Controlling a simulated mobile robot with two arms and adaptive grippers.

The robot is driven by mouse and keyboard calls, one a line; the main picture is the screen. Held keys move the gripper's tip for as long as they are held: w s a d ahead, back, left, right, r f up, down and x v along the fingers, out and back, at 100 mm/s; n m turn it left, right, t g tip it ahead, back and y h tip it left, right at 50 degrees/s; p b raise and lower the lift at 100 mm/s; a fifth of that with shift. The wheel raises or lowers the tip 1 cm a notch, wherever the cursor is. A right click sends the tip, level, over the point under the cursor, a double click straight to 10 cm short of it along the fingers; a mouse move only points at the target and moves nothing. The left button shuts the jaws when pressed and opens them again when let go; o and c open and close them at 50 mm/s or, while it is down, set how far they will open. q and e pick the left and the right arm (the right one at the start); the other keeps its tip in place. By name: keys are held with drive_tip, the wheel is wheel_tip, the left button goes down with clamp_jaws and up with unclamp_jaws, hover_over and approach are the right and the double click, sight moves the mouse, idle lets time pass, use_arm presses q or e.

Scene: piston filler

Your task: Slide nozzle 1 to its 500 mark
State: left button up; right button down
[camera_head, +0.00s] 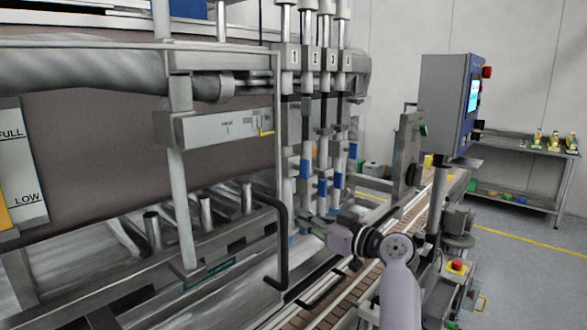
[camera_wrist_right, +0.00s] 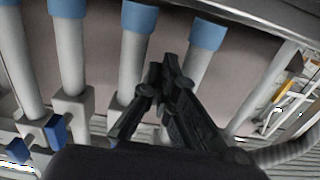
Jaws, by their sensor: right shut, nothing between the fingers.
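Nozzle 1 is the leftmost of several upright nozzles in the head view; its number plate (camera_head: 293,57) sits near the top. My right gripper (camera_wrist_right: 165,75) is shut and empty. In the right wrist view its fingers are in front of pale tubes with blue bands (camera_wrist_right: 140,17); I cannot tell which nozzle each tube is, or whether the fingers touch one. My left gripper is out of view.
A conveyor (camera_head: 330,308) runs beneath my right arm. A black bent bar (camera_head: 282,245) is left of my right arm. A side table (camera_head: 510,150) stands at the back right.

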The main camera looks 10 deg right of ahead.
drive_tip(key=shift+s+a+f, duration=0.1)
drive_tip(key=shift+s+a, duration=0.45)
drive_tip(key=shift+a, duration=0.2)
idle(0.5)
drive_tip(key=shift+s+a, duration=0.1)
drive_tip(key=shift+a, duration=0.05)
drive_tip(key=shift+w+d+b, duration=0.4)
drive_tip(key=shift+d, duration=0.3)
drive_tip(key=v, duration=0.7)
drive_tip(key=shift+s+d+b, duration=0.25)
drive_tip(key=shift+s+b, duration=0.1)
drive_tip(key=shift+b, duration=0.05)
